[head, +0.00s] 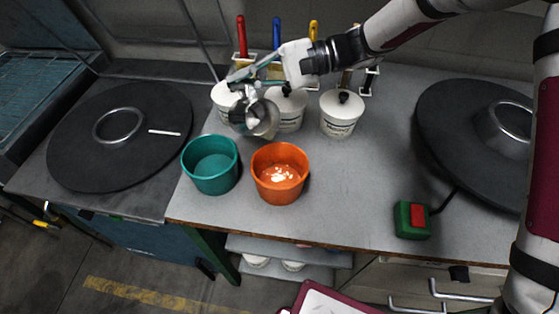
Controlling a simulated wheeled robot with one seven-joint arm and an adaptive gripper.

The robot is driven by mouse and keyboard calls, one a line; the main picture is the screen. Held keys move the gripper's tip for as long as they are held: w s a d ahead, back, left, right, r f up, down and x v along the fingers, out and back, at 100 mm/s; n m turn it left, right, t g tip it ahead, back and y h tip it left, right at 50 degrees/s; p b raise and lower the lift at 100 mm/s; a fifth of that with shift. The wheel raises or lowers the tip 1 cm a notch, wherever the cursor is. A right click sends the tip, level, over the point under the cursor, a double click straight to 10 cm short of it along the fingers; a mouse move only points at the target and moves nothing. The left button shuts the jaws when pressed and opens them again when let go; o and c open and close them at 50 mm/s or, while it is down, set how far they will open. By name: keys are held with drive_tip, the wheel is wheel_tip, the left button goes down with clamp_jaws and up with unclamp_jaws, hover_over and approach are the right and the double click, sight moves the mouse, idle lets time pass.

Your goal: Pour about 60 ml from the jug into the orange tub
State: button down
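The orange tub (265,187) stands on the grey bench near its front edge. White patches show on its inside bottom. The grey metal jug (263,122) is above and behind it, tilted, in front of the white lidded pots. My gripper (243,82) reaches in from the right and appears shut on the jug's handle side; the exact grip is small and partly hidden. The jug's contents cannot be made out, and no stream shows between jug and tub.
A teal tub (211,176) stands just left of the orange tub. White lidded pots (338,118) and brushes with coloured handles (277,33) stand behind. Black discs lie left (75,158) and right (450,125). A green box with a red button (413,220) sits front right; the bench middle is clear.

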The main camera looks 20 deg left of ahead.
drive_tip(key=shift+w+a+m, duration=0.15)
drive_tip(key=shift+a+m, duration=0.15)
drive_tip(key=shift+m, duration=0.1)
drive_tip(key=shift+w+a+f+m+h, duration=0.2)
drive_tip(key=shift+a+f+m+h, duration=0.05)
drive_tip(key=shift+f+m+h, duration=0.2)
idle(0.3)
idle(0.8)
